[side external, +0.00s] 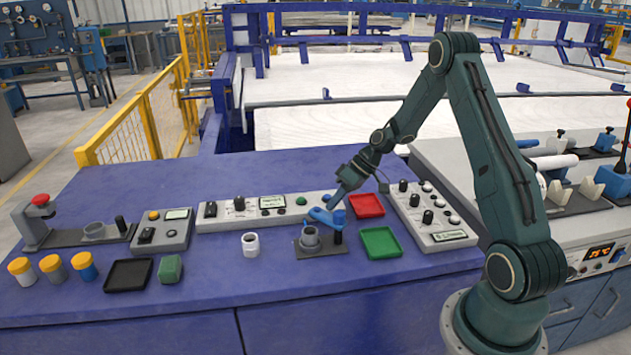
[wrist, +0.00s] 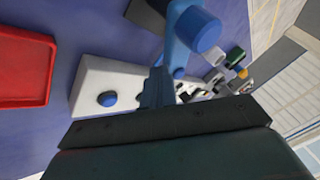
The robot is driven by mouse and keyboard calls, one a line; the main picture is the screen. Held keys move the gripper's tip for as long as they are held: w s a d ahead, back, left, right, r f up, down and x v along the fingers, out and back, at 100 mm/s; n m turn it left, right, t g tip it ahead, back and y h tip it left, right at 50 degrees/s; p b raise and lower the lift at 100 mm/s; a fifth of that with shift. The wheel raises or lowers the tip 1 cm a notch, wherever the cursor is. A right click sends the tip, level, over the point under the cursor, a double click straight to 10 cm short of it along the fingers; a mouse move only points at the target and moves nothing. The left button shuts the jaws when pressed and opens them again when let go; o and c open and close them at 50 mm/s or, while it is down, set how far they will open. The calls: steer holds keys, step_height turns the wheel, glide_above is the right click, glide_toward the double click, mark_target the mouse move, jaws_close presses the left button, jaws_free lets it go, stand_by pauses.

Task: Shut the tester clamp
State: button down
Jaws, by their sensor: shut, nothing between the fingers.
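The tester clamp has a grey base plate (side external: 330,250) with a grey cup (side external: 310,238) and a dark post on it. My gripper (side external: 332,201) is shut and empty, tips pointing down close behind the blue arm. In the wrist view its fingers (wrist: 156,88) overlap the blue arm; I cannot tell if they touch.
A red tray (side external: 366,206) and a green tray (side external: 381,243) lie right of the clamp. A long control panel (side external: 225,214) runs behind it, with another panel (side external: 430,215) at the right. A white pipe piece (side external: 250,245) stands to the left.

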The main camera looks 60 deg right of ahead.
mark_target(317, 214)
steer(key=n+g, duration=0.1)
steer(key=w+a+n+y, duration=0.1)
steer(key=n, duration=0.1)
steer(key=a+n+g, duration=0.1)
steer(key=shift+w+n+g, duration=0.3)
steer(key=shift+n, duration=0.1)
steer(key=a+n+g, duration=0.1)
steer(key=n+g, duration=0.1)
steer(key=n, duration=0.1)
steer(key=shift+w+a+y, duration=0.25)
steer(key=shift+a+y, duration=0.15)
steer(key=shift+a+n+g, duration=0.45)
steer(key=shift+n+g, duration=0.15)
steer(key=shift+n, duration=0.4)
steer(key=shift+d+r, duration=0.1)
steer(key=v, duration=0.7)
steer(key=shift+r, duration=0.1)
